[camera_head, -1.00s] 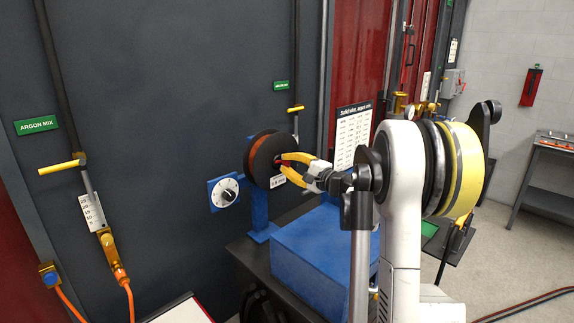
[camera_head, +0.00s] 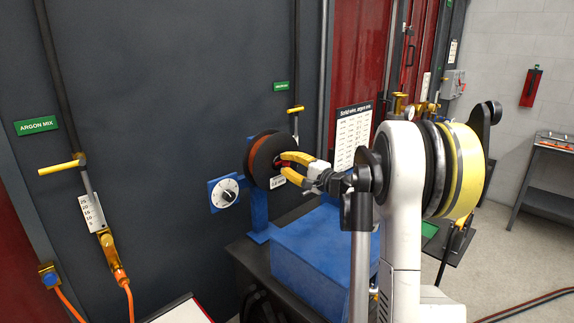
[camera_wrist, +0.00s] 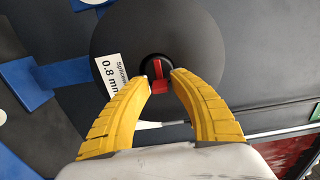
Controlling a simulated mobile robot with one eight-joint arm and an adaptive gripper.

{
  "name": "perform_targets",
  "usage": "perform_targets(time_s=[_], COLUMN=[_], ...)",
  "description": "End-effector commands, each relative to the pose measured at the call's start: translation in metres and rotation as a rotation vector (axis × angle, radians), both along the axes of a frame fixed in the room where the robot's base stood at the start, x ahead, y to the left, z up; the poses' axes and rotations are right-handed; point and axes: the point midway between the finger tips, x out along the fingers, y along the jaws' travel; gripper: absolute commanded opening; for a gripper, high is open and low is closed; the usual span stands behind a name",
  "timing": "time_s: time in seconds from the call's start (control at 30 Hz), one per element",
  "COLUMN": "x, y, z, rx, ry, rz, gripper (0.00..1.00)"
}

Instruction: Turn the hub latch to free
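The hub latch (camera_wrist: 158,70) is a small red piece in a dark round hub at the middle of the black spool face in the wrist view. It looks upright there, with a wider red block at its lower end. My gripper (camera_wrist: 160,77) has its two yellow fingertips on either side of the latch, with narrow gaps beside its upper bar. Contact at the lower block is unclear. In the head view my gripper (camera_head: 283,164) reaches the face of the spool (camera_head: 264,157), and the fingers mostly hide the latch.
The spool stands on a blue bracket beside a blue box (camera_head: 320,250). A dial (camera_head: 226,192) on a blue plate is left of the spool. A white 0.8 mm label (camera_wrist: 112,72) is on the spool face. A dark wall stands behind.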

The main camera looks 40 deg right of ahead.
Motion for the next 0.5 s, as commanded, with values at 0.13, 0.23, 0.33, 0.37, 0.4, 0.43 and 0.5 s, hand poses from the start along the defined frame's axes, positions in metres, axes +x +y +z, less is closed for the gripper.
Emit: perform_targets(time_s=[0.13,0.23,0.33,0.37,0.4,0.43,0.5], x=[0.000,0.000,-0.001,-0.002,-0.005,-0.008,-0.018], y=[0.000,0.000,0.000,-0.001,-0.002,-0.002,-0.004], z=[0.000,0.000,0.000,0.000,0.000,0.000,0.000], rx=[0.000,0.001,0.001,0.001,0.001,0.001,0.001], ry=[0.000,0.000,0.000,0.000,0.000,0.000,0.000], rz=[0.000,0.000,-0.001,-0.001,-0.002,-0.003,-0.003], gripper=[0.41,0.41,0.41,0.41,0.41,0.41,0.41])
